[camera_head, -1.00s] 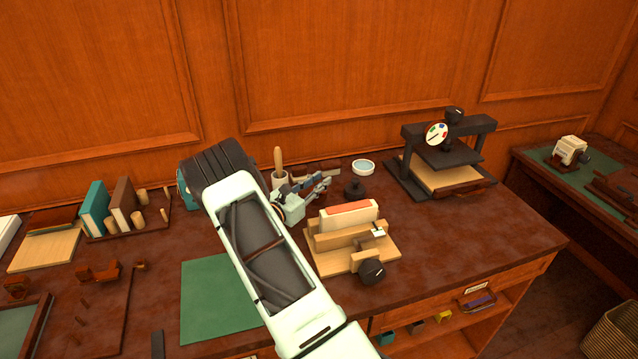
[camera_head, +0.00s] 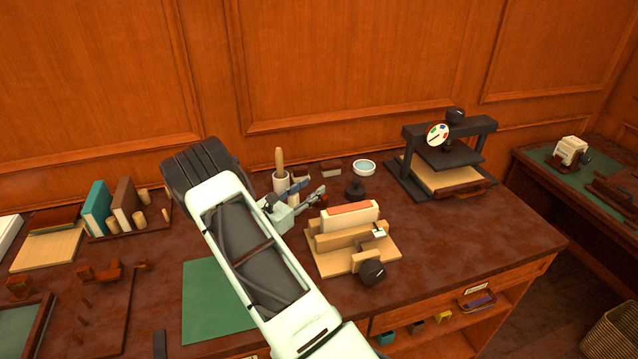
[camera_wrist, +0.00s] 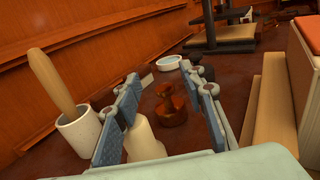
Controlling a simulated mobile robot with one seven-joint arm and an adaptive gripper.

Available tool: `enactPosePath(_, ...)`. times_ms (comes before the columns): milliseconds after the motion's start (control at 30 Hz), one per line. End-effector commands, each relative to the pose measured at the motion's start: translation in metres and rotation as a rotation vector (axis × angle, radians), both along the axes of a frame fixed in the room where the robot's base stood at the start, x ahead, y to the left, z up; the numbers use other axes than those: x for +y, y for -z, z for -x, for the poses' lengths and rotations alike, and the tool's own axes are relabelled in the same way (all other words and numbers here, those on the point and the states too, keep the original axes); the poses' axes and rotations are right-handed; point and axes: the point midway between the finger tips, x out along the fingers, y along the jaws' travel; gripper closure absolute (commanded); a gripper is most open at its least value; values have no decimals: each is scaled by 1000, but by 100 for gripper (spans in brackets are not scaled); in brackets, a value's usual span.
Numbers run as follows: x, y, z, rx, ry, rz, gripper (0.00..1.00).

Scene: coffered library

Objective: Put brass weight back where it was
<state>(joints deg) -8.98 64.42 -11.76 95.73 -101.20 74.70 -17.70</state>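The brass weight (camera_wrist: 172,106), a reddish-brown knobbed piece, stands upright on the desk in the wrist view. It lies ahead of my gripper (camera_wrist: 160,76), roughly between the lines of the two spread fingers. My gripper is open, and I see nothing held in it. In the head view my gripper (camera_head: 310,191) is low over the desk behind the wooden clamp. A small reddish bit by its fingertips there may be the weight, mostly hidden.
A white pot (camera_head: 281,184) with a wooden handle stands left of my gripper. A black weight (camera_head: 355,190) and a pale blue-white dish (camera_head: 364,166) stand beyond. The wooden clamp (camera_head: 325,262) holds a block in front. A black press (camera_head: 408,160) is at right. A cream piece (camera_wrist: 145,142) is by the left finger.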

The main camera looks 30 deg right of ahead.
Motion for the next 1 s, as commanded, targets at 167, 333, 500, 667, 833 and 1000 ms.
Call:
enactPosePath(167, 38, 0, 12, -3, -2, 1, 62)
enactPosePath(333, 59, -2, 20, -5, -1, 2, 62)
enactPosePath(500, 67, -3, 23, -6, 1, 2, 62)
enactPosePath(667, 67, -3, 23, -6, 1, 2, 62)
enactPosePath(833, 67, -3, 23, -6, 1, 2, 62)
enactPosePath(1000, 67, -4, 23, -8, 2, 1, 62)
